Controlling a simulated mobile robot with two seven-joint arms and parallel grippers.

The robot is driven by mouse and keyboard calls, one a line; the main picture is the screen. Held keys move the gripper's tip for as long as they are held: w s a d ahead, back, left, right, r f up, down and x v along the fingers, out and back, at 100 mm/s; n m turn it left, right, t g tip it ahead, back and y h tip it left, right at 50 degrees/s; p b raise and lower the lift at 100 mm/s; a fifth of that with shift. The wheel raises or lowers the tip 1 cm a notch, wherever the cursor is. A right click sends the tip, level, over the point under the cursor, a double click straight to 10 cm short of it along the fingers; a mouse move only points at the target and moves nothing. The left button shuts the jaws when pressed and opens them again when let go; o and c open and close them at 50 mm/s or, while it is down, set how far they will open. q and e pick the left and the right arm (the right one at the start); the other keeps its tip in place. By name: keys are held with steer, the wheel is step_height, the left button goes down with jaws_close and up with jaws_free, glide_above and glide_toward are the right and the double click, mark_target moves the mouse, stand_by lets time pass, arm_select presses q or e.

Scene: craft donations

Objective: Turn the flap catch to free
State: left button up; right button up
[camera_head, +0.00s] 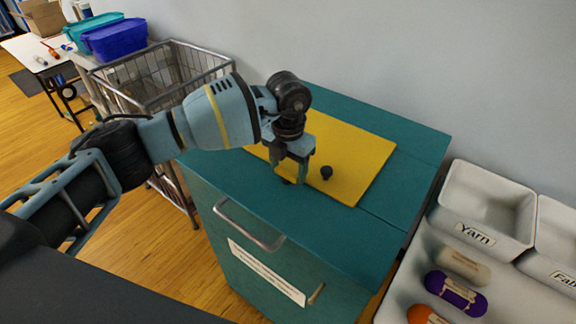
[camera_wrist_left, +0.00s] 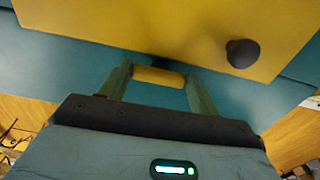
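The yellow flap (camera_head: 352,158) lies flat in the teal top of a cabinet and has a black knob (camera_head: 326,172), which also shows in the wrist view (camera_wrist_left: 243,53). A small yellow bar (camera_wrist_left: 158,77), seemingly the flap catch, lies crosswise at the flap's front edge, with a dark part behind it. My left gripper (camera_head: 290,170) points down over this edge. Its two fingers stand apart, one at each end of the bar; I cannot tell whether they touch it. In the head view the gripper hides the bar. My right gripper is not in view.
The teal cabinet (camera_head: 287,262) has a metal handle (camera_head: 249,224) and a white label on its front. A wire basket (camera_head: 160,78) stands to the left. A grey tray with a Yarn bin (camera_head: 486,207) and several yarn skeins is at the right. A wall is behind.

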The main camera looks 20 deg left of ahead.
mark_target(288, 171)
arm_select(q)
steer(key=o, duration=0.5)
steer(key=shift+c, duration=0.2)
steer(key=shift+r, duration=3.95)
